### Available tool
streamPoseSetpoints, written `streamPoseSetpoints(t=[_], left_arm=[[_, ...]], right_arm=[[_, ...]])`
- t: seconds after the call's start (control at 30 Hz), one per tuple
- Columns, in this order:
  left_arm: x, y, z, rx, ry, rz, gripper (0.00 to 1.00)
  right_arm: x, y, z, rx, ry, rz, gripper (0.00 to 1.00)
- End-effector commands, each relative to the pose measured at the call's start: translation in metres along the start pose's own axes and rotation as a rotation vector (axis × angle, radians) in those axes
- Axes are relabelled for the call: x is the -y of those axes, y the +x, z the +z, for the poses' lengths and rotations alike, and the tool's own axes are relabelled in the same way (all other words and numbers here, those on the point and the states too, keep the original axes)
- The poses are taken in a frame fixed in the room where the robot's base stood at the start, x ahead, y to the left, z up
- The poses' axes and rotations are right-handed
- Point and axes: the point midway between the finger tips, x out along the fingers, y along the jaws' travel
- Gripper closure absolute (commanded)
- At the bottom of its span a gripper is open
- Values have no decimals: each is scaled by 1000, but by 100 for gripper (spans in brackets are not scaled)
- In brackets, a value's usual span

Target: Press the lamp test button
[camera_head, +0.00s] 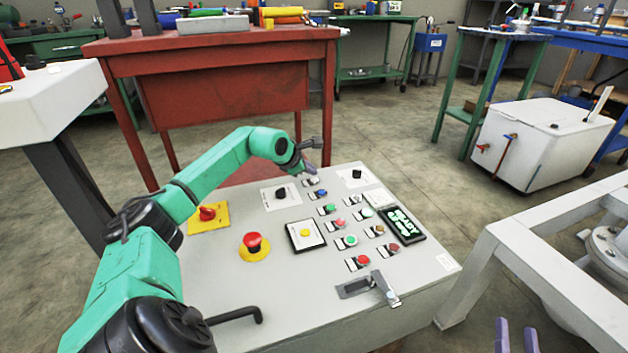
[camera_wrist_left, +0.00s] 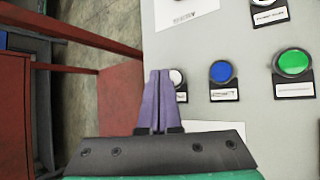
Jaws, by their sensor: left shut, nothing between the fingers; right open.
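The grey control panel (camera_head: 220,280) carries several small push buttons with labels too small to read, so I cannot tell which is marked lamp test. A white button (camera_head: 313,181) is at the far end of a row, followed by a blue button (camera_head: 321,194) and a green button (camera_head: 330,208). My left gripper (camera_head: 311,168) is shut and empty, over the panel's far side close to the white button. In the left wrist view its purple fingers (camera_wrist_left: 158,78) partly cover the white button (camera_wrist_left: 177,77); contact cannot be told. My right gripper (camera_head: 516,338) is open at the bottom right.
A red emergency button (camera_head: 252,242), a red rotary switch (camera_head: 207,213), a framed yellow button (camera_head: 305,233), black knobs and a lit green display (camera_head: 400,223) are also on the panel. A metal latch (camera_head: 384,288) sits at its near edge. A red table (camera_head: 215,60) stands behind.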

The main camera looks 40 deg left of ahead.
Motion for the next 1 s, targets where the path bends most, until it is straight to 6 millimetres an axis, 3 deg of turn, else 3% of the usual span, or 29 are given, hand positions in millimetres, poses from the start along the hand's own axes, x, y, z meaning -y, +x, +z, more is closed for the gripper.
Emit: streamPoseSetpoints(t=[1.0], left_arm=[[0, 0, 0, 0, 0, 0, 100]], right_arm=[[1, 4, -8, -17, -6, -7, 50]])
